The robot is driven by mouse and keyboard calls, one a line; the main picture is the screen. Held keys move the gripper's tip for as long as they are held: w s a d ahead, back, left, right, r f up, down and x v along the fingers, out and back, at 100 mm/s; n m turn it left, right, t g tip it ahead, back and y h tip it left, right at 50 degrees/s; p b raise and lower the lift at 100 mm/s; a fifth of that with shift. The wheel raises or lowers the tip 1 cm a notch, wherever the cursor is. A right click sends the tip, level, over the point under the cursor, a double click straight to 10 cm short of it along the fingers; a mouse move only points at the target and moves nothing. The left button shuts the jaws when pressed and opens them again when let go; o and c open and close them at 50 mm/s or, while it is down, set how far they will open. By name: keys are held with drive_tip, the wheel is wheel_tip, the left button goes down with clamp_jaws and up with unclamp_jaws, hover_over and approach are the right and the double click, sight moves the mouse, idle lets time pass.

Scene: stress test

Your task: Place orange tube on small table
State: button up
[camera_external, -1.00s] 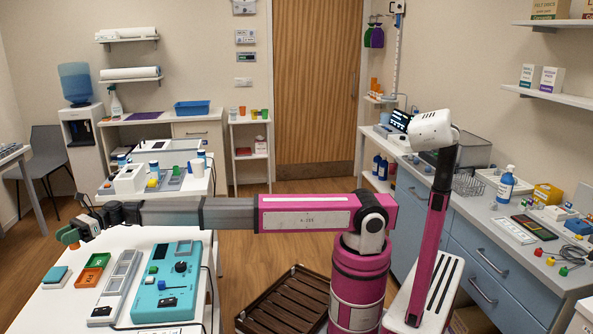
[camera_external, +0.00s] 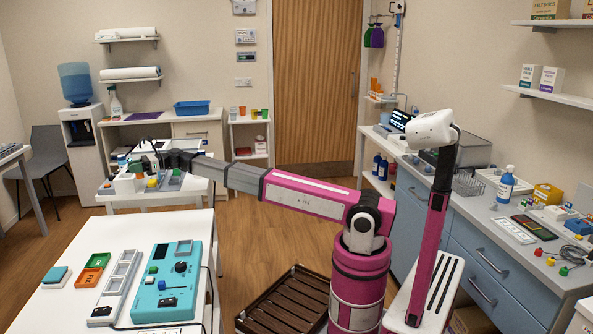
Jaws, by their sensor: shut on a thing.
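My gripper (camera_external: 143,163) is at the far left end of my outstretched arm, over the white table in the middle distance (camera_external: 150,203). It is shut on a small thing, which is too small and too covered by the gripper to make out. I cannot pick out the orange tube with certainty. The gripper is close above or among the items on that table; whether it touches them I cannot tell. A narrow white stand (camera_external: 236,143) by the back wall carries small cups, one of them orange (camera_external: 242,111).
A white box (camera_external: 124,184), a yellow piece (camera_external: 152,184) and a grey tray (camera_external: 175,182) are near my gripper. The near table (camera_external: 98,232) holds a teal device (camera_external: 168,280) and an orange tray (camera_external: 89,277). A brown slatted crate (camera_external: 285,303) lies on the floor.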

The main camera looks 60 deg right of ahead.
drive_tip(key=w+d+r+m+t+h, duration=0.1)
drive_tip(key=d+r+m+t+h, duration=0.15)
drive_tip(key=d, duration=1.45)
drive_tip(key=d+r+m+t+h, duration=0.1)
drive_tip(key=d+r+m+t, duration=0.15)
drive_tip(key=d, duration=1.45)
drive_tip(key=s+d+f, duration=0.2)
drive_tip(key=s+f, duration=0.4)
drive_tip(key=f, duration=0.4)
drive_tip(key=s+d+f+n, duration=0.1)
drive_tip(key=s+d+f, duration=0.1)
drive_tip(key=s+f, duration=0.5)
drive_tip(key=s+d+f+y, duration=0.1)
drive_tip(key=s+f, duration=0.5)
drive_tip(key=f, duration=0.7)
drive_tip(key=shift+s+d+n+g, duration=0.3)
drive_tip(key=shift+s+d+n, duration=0.05)
drive_tip(key=shift+d+n, duration=0.05)
